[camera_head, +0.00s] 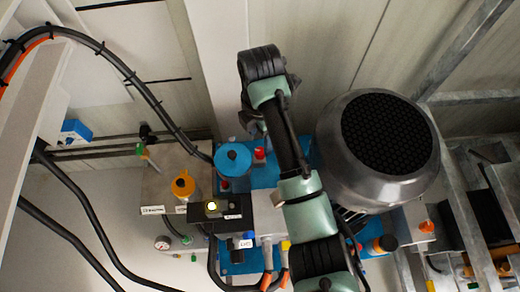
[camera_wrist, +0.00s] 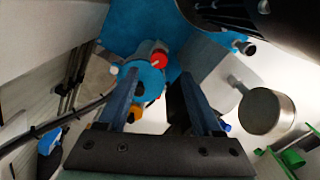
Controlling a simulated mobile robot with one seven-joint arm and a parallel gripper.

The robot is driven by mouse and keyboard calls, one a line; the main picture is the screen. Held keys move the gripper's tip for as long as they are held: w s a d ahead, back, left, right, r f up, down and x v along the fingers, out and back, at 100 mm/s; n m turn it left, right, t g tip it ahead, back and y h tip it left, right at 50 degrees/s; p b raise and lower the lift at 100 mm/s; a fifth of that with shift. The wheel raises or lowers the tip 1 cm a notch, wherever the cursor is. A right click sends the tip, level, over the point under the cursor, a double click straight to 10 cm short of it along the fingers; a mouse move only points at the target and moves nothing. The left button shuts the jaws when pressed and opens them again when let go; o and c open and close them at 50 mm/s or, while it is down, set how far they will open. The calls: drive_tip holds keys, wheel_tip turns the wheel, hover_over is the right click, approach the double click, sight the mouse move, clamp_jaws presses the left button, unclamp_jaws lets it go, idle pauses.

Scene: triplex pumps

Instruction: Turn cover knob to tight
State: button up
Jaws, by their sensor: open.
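My gripper (camera_wrist: 158,75) shows in the wrist view with its two blue fingers apart and nothing between them that it grips. Beyond the fingertips are a red knob (camera_wrist: 159,60), a blue round part (camera_wrist: 150,82) and an orange part (camera_wrist: 135,112). In the head view a red part (camera_head: 259,154) sits beside a blue cylinder (camera_head: 233,160), left of my arm. An orange-capped part (camera_head: 183,185) stands further left. No label marks the cover knob, so I cannot tell which part it is or its setting. My arm hides part of the pump in the head view.
A large grey motor with a black grille (camera_head: 390,135) stands right of my arm. Black hoses (camera_head: 110,65) curve on the left. A grey round part (camera_wrist: 268,112) is right of my fingers.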

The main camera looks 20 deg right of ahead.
sight(260, 152)
wheel_tip(260, 152, down, 6)
drive_tip(key=shift+f+b, duration=0.1)
drive_tip(key=shift+b, duration=0.5)
drive_tip(key=shift+c, duration=0.4)
clamp_jaws()
